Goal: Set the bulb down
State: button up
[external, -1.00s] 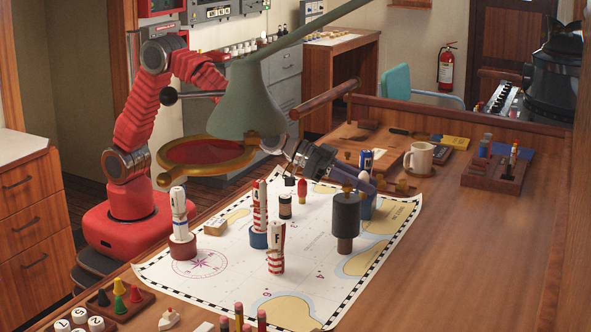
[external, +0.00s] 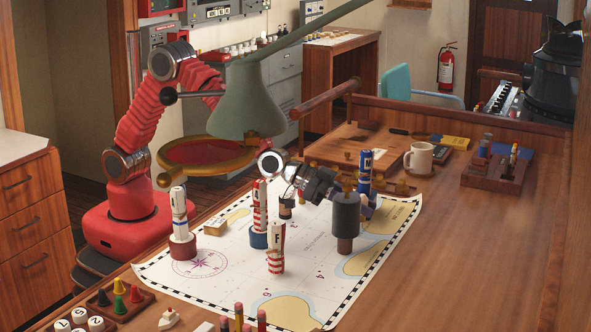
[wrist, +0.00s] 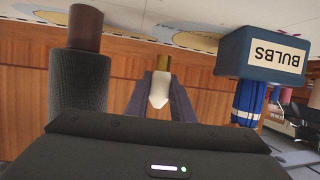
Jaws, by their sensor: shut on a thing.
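My gripper (wrist: 160,100) is shut on a small white bulb (wrist: 159,95) with a brass base, in the wrist view. That view is upside down, so the bulb's white tip points up and its brass base down. A gap between the brass base and the chart (external: 310,262) cannot be judged. A blue holder labelled BULBS (wrist: 232,50) is beside the gripper, with a blue-and-white striped tower (wrist: 246,103) in it; the tower also shows in the external view (external: 364,166). In the external view a dark cylinder partly hides my gripper, and the bulb cannot be made out.
The dark cylinder on a brown stem (external: 345,215) stands close to my gripper. Red-striped towers (external: 276,247) and another tower (external: 180,214) stand on the chart.

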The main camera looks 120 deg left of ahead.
aim_at(362, 221)
jog(key=shift+f, duration=1.9)
jog(key=o, duration=1)
jog(key=shift+f, duration=0.1)
jog(key=shift+s, duration=0.1)
jog(key=shift+s+d+r, duration=0.1)
jog(key=shift+s+r, duration=0.3)
jog(key=shift+s, duration=0.15)
jog(key=v, duration=1)
jog(key=shift+s+r, duration=0.1)
jog(key=shift+s, duration=0.2)
